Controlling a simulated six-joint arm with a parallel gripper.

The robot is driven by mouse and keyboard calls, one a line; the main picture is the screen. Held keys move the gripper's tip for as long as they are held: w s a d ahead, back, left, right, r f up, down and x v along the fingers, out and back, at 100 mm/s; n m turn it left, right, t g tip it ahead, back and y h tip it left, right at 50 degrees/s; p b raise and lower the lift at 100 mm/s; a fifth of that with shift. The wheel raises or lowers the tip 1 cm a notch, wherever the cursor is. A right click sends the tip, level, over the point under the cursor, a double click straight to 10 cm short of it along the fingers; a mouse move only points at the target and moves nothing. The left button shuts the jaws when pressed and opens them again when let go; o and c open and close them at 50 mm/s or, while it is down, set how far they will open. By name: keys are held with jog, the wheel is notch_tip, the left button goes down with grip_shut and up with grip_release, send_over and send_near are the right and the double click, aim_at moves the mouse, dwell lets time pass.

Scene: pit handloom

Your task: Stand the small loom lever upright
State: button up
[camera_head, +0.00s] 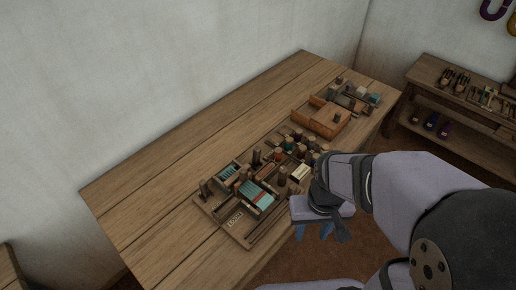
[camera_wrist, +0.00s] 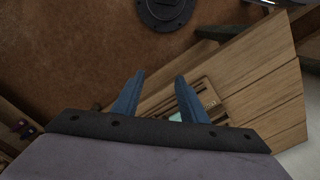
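A wooden loom board (camera_head: 233,226) lies near the front edge of the table, with a teal and orange woven piece (camera_head: 257,195) and several small wooden parts on it. I cannot tell which small part is the lever; a dark peg (camera_head: 204,188) stands at the board's left end. My gripper (camera_head: 313,232) points down beyond the table's front edge, to the right of the board and apart from it. In the wrist view my gripper (camera_wrist: 160,77) has its two blue fingers spread with nothing between them, and part of the board (camera_wrist: 207,98) shows behind the right finger.
Several round wooden pegs (camera_head: 289,143) crowd beside the board. A wooden box (camera_head: 329,117) and a tray of small parts (camera_head: 373,98) stand further right. The table's back left (camera_head: 150,185) is clear. A shelf (camera_head: 440,75) with small goods stands at right.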

jog(key=c, duration=0.5)
jog(key=shift+a+f, duration=0.1)
jog(key=shift+f, duration=0.1)
grip_shut()
jog(key=w+a+f+m+t+y+b, duration=0.1)
jog(key=w+a+f+m+y+b, duration=0.3)
jog(key=m, duration=0.4)
jog(key=w+a+f+m+t+y+b, duration=0.1)
jog(key=w+a+f+m+y+b, duration=0.15)
jog(key=w+m+y+b, duration=0.35)
jog(key=w+d+m+t+b, duration=0.1)
jog(key=w+d+m+t, duration=0.1)
jog(key=w+m, duration=0.2)
jog(key=w+d+m+t+b, duration=0.1)
jog(key=w+d+m+t, duration=0.1)
jog(key=w+d+m, duration=0.1)
jog(key=w+d+m+t+b, duration=0.1)
jog(key=w+d+m+t, duration=0.1)
jog(key=w+m, duration=0.3)
jog(key=shift+w+d+r+m+t+h, duration=0.1)
jog(key=shift+w+m+t+h, duration=0.1)
jog(key=shift+w, duration=0.45)
jog(key=shift+w+d+m+t+h, duration=0.1)
jog(key=shift+w+t+h, duration=0.1)
jog(key=shift+w, duration=0.4)
jog(key=shift+w+d+r, duration=0.15)
jog(key=shift+w, duration=0.15)
